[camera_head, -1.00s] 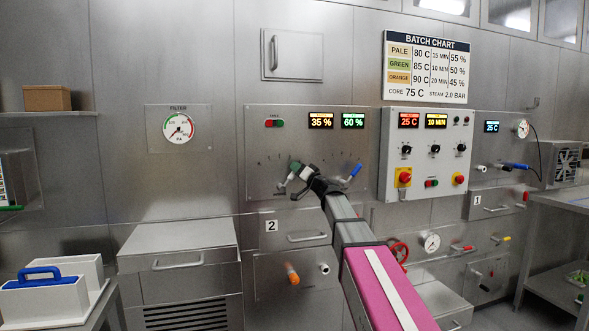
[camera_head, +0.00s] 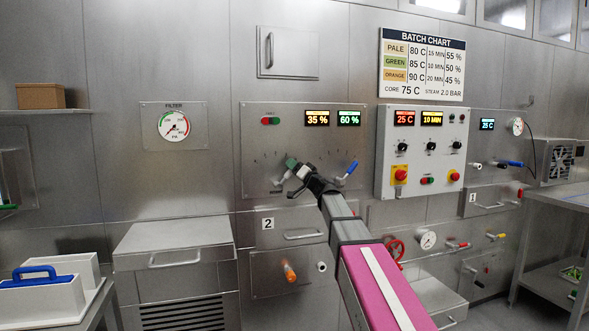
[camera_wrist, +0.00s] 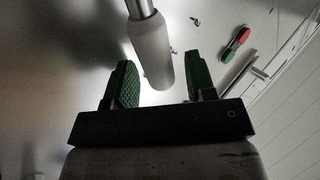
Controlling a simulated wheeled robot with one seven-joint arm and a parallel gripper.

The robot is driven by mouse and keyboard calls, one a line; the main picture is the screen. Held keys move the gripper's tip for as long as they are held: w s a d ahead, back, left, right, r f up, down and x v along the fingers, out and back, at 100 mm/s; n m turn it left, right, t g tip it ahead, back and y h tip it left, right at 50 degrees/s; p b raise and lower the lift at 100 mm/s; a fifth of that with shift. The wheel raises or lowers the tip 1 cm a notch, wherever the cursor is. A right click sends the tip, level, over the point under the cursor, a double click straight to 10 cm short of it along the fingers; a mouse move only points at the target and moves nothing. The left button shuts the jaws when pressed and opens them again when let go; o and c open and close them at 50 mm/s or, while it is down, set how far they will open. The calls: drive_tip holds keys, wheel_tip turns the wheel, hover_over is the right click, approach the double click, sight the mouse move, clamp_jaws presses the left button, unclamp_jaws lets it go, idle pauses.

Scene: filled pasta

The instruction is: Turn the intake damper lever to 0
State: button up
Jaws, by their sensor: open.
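The steel panel (camera_head: 258,130) carries a lever with a white handle (camera_head: 303,171) at its lower left; which lever is labelled intake is too small to read. My gripper (camera_head: 297,168) is in front of this handle and hides part of the lever and the scale marks. In the wrist view the white handle (camera_wrist: 151,58) points down between the two green fingers of my gripper (camera_wrist: 160,82). The fingers are open, with a gap on either side of the handle. A second lever with a blue handle (camera_head: 352,168) is to the right.
Red and green buttons (camera_head: 270,121) and displays reading 35 % (camera_head: 317,118) and 60 % (camera_head: 348,118) are above the levers. A control box (camera_head: 423,150) stands out from the wall to the right. A drawer handle (camera_head: 303,236) and orange-handled valve (camera_head: 289,271) are below.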

drive_tip(key=v, duration=1)
drive_tip(key=shift+s+d+f, duration=0.15)
drive_tip(key=shift+s+d, duration=0.05)
drive_tip(key=shift+s, duration=0.1)
drive_tip(key=s+a+f+n+g+h, duration=0.1)
drive_tip(key=s+f+g+h, duration=0.3)
drive_tip(key=f, duration=1.1)
drive_tip(key=s+a+f+g+h, duration=0.1)
drive_tip(key=s+f+g, duration=0.45)
drive_tip(key=f, duration=0.85)
drive_tip(key=s+d+f+m+g+h, duration=0.1)
drive_tip(key=s+d+f+g+h, duration=0.2)
drive_tip(key=s+f, duration=0.6)
drive_tip(key=s+d+f+m+g+h, duration=0.1)
drive_tip(key=s+d+f+g+h, duration=0.2)
drive_tip(key=s+d+f+h, duration=0.4)
wheel_tip(320, 180, down, 5)
drive_tip(key=s+d, duration=0.2)
drive_tip(key=shift+s+g, duration=0.35)
drive_tip(key=shift+s, duration=0.05)
drive_tip(key=shift+d, duration=0.1)
